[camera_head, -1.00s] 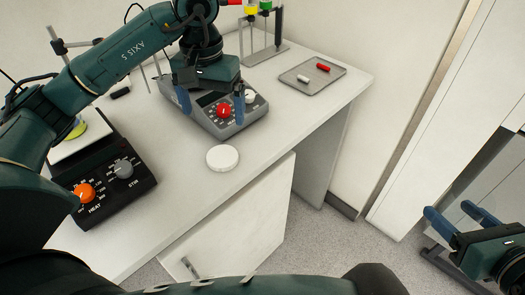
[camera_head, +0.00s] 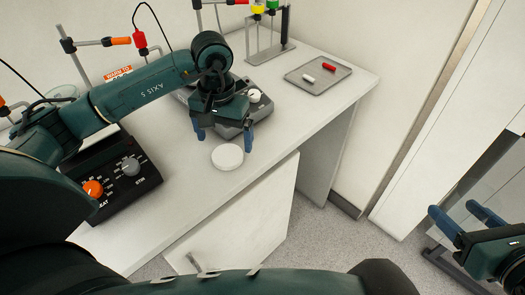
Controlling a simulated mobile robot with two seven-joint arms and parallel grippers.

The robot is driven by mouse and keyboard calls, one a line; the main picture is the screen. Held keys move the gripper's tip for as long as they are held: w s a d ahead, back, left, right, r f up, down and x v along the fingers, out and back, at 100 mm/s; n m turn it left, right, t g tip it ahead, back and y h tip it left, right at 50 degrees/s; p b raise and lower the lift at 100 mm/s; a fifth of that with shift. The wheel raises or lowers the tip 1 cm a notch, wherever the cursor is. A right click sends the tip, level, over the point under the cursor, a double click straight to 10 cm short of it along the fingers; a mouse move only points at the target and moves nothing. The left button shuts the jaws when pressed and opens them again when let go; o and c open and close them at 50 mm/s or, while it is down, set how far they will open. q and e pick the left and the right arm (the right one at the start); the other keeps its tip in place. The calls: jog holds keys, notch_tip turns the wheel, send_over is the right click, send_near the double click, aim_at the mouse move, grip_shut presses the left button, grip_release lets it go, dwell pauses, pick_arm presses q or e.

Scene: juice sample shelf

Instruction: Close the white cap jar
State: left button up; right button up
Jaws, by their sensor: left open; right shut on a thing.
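A round flat white cap (camera_head: 227,157) lies on the white bench near its front edge. My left gripper (camera_head: 224,138) is open, fingers pointing down, just behind and above the cap; its blue fingers are spread to either side and nothing is between them. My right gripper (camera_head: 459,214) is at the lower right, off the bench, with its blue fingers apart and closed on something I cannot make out. No jar body can be made out clearly.
A grey hotplate (camera_head: 257,107) stands behind my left gripper, and a black stirrer (camera_head: 130,190) is to its left. A grey tray (camera_head: 318,74) with red and white pieces lies at the back right. A tube rack (camera_head: 270,48) stands behind. The bench's front edge is close to the cap.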

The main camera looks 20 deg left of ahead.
aim_at(228, 154)
pick_arm(q)
notch_tip(228, 154, down, 4)
jog(key=shift+d+f+p, duration=0.1)
jog(key=shift+d+p, duration=0.05)
jog(key=shift+p, duration=0.2)
jog(key=c, duration=1)
